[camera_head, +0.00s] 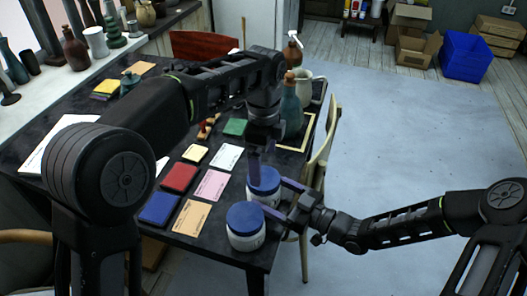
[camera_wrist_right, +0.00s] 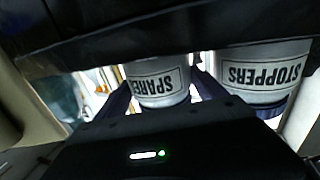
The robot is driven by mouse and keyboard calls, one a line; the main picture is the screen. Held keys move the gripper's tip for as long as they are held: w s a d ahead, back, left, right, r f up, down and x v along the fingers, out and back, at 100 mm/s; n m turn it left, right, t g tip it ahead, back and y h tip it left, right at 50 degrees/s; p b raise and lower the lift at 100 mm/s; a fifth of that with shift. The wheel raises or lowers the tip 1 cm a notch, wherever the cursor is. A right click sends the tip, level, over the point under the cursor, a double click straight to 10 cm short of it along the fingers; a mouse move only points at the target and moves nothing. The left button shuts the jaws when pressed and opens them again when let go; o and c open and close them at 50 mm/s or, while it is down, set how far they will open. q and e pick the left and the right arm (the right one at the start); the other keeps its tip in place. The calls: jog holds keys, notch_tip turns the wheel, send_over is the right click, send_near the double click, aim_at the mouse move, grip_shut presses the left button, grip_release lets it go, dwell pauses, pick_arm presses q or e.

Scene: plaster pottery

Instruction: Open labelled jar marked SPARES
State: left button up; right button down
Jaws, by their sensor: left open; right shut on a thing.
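The SPARES jar (camera_wrist_right: 158,80) is white with a printed label and appears upside down in the right wrist view. In the head view it is the farther of two white jars with blue lids (camera_head: 264,180), near the table's right edge. My right gripper (camera_head: 268,199) is shut around its body from the right. My left gripper (camera_head: 255,166) is open and points down just above its lid. Whether the left fingers touch the lid is hard to tell. The lid is on the jar.
The STOPPERS jar (camera_head: 246,228) stands close in front, also seen in the right wrist view (camera_wrist_right: 268,75). Coloured cards and blocks, such as a red one (camera_head: 179,178), lie to the left. A teal bottle (camera_head: 291,108) and a pale jug (camera_head: 309,88) stand behind. A wooden chair (camera_head: 322,150) is at right.

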aim_at(264, 178)
pick_arm(q)
jog(key=shift+f, duration=2.8)
jog(key=shift+c, duration=0.3)
jog(key=c, duration=1.4)
jog(key=n, duration=0.5)
jog(key=shift+r, duration=0.1)
jog(key=n, duration=0.5)
jog(key=shift+n, duration=0.3)
jog(key=n, duration=1.2)
jog(key=shift+n, duration=0.4)
jog(key=shift+r, duration=0.25)
